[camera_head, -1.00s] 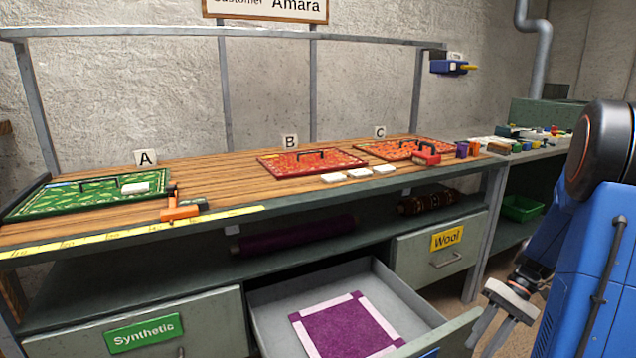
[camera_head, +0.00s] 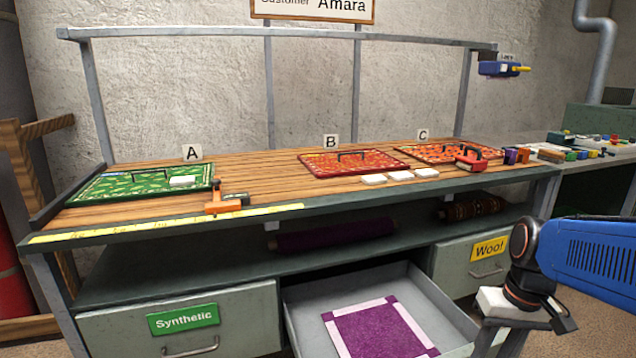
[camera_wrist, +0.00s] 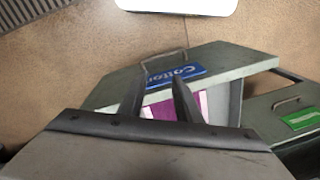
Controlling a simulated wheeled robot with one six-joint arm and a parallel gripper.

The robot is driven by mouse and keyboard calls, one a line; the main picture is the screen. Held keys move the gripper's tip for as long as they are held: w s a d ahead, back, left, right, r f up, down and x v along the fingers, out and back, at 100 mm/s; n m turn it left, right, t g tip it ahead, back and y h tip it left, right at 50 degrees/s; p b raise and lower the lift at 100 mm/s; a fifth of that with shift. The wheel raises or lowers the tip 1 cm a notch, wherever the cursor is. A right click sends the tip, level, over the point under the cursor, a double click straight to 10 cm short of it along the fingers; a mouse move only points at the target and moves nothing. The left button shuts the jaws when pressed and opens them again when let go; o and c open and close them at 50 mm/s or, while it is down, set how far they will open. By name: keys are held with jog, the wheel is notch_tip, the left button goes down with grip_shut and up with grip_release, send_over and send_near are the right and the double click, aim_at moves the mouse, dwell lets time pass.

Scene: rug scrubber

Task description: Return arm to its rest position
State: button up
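My gripper shows in the wrist view (camera_wrist: 160,95), with its two dark fingers apart and nothing between them. In the head view my blue arm comes in from the right, and the gripper end hangs low at the bottom edge, partly cut off. The open drawer (camera_head: 452,303) is close to it in the picture. The wrist view shows this drawer's front with a blue Cotton label (camera_wrist: 176,76) and a bar handle (camera_wrist: 168,66), beyond the fingertips. I cannot tell the exact gap.
The pulled-out drawer holds a purple rug piece (camera_head: 378,332) with a pale border and juts into the floor space. The Synthetic drawer (camera_head: 250,318) and Wool drawer (camera_head: 455,262) are shut.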

jog(key=s+a+r+n+t+h, duration=0.1)
jog(key=s+a+r+t, duration=0.2)
jog(key=s+a+t, duration=0.1)
jog(key=shift+s+a+r, duration=0.25)
jog(key=shift+s+a, duration=0.1)
jog(key=shift+s, duration=0.35)
